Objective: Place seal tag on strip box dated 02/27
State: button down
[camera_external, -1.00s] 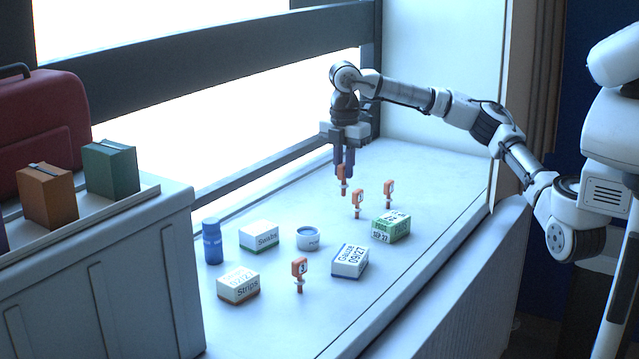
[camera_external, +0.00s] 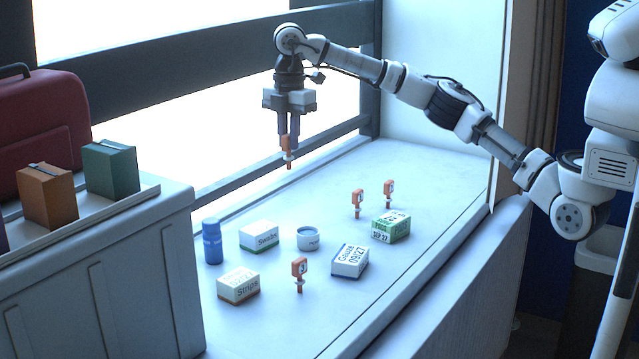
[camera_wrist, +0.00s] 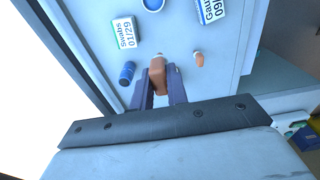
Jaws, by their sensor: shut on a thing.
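My gripper (camera_external: 288,139) is shut on an orange seal tag (camera_external: 288,150) and holds it upright, raised above the far side of the white surface. The held tag (camera_wrist: 157,72) also shows between the fingers in the wrist view. The strip box (camera_external: 238,287), white with a red lower edge and the word "Strips", sits at the front left; its top date is too washed out to read surely now. The gripper is well behind and to the right of it. Three more orange tags stand on the surface: one (camera_external: 299,272) near the front, two (camera_external: 357,202) (camera_external: 389,192) farther right.
A swabs box (camera_external: 260,236), blue bottle (camera_external: 212,242), small cup (camera_external: 308,239), gauze box dated 09/27 (camera_external: 350,261) and green box (camera_external: 391,227) stand around the middle. A grey cabinet (camera_external: 130,270) rises at left. The back right of the surface is clear.

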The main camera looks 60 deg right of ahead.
jog(key=a+r+p, duration=0.3)
jog(key=a+p, duration=0.2)
jog(key=a, duration=1.1)
jog(key=p, duration=0.1)
send_over(247, 271)
notch_tip(247, 271, down, 15)
jog(key=shift+w+f+p, duration=0.1)
jog(key=shift+f+p, duration=0.75)
jog(key=shift+f, duration=1.65)
jog(key=shift+f, duration=0.15)
jog(key=c, duration=1.5)
grip_release()
jog(key=shift+o, duration=0.6)
